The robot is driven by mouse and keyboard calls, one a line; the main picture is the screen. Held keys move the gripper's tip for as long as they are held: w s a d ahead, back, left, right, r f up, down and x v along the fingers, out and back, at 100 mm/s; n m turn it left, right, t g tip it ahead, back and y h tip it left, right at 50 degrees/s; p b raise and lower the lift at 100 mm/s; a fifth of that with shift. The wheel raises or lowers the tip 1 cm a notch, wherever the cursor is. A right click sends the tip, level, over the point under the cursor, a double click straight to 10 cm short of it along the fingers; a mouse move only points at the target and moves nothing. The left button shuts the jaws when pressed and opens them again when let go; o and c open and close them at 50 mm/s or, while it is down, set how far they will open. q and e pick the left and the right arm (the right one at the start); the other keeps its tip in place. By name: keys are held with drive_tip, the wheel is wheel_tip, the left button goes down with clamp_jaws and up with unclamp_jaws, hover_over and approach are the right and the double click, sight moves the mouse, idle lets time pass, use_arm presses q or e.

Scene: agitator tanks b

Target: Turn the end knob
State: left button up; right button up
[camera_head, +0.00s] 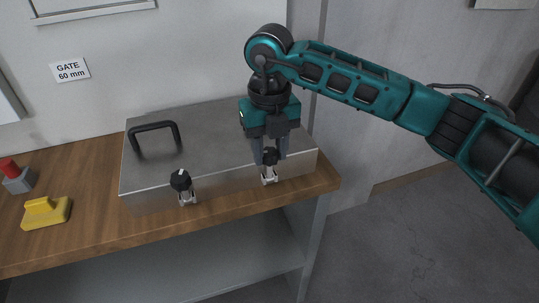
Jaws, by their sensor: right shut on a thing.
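A grey metal box (215,139) lies on the wooden bench. Two black knobs sit along its front edge, each above a small pale bracket. The end knob (270,156) is the right one, near the box's right front corner. The other knob (181,180) is to its left and has a white mark on top. My right gripper (269,158) points down over the end knob and is shut on it, with a finger on either side. The fingers and gripper body hide part of that knob, and its mark cannot be made out. My left gripper is not in view.
A black handle (154,127) stands up from the box top at the left. A yellow object (45,212) and a grey block with a red top (15,176) are on the bench (90,190) at the far left. The wall label (70,70) reads "GATE 60 mm". Open floor lies right.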

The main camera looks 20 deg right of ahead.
clamp_jaws()
drive_tip(key=m+p, duration=0.1)
drive_tip(key=m, duration=0.4)
drive_tip(key=shift+r, duration=0.1)
drive_tip(key=m+p, duration=0.1)
drive_tip(key=m, duration=0.2)
